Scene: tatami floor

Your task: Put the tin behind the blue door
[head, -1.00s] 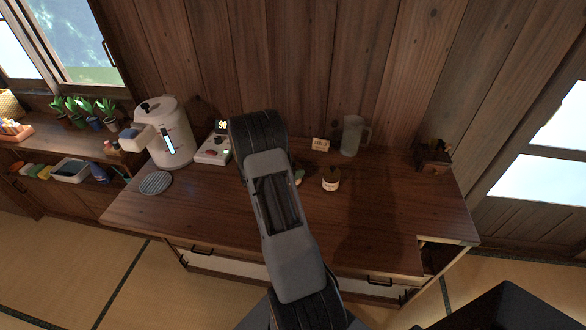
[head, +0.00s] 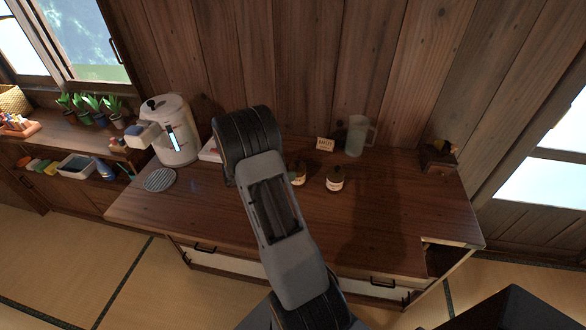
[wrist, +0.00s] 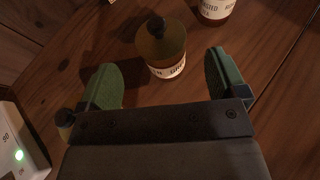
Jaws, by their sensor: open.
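An olive tin (wrist: 162,48) with a dark knob and a pale label stands upright on the counter. In the wrist view it is just ahead of my open gripper (wrist: 160,64), roughly between the two green fingertips, with no visible contact. A second, brown tin (wrist: 214,10) with a pale label stands beyond it to the right, cut by the top edge. Two tins, left (head: 298,174) and right (head: 335,179), show in the head view right of my arm. My arm hides the gripper there. No blue door is visible in either view.
A small card (head: 325,144) and a clear jug (head: 357,135) stand behind the tins. A white dispenser (head: 172,128) and round grey mat (head: 160,180) are left. A white device (wrist: 20,145) is near my left finger. The counter's right part (head: 410,205) is mostly clear.

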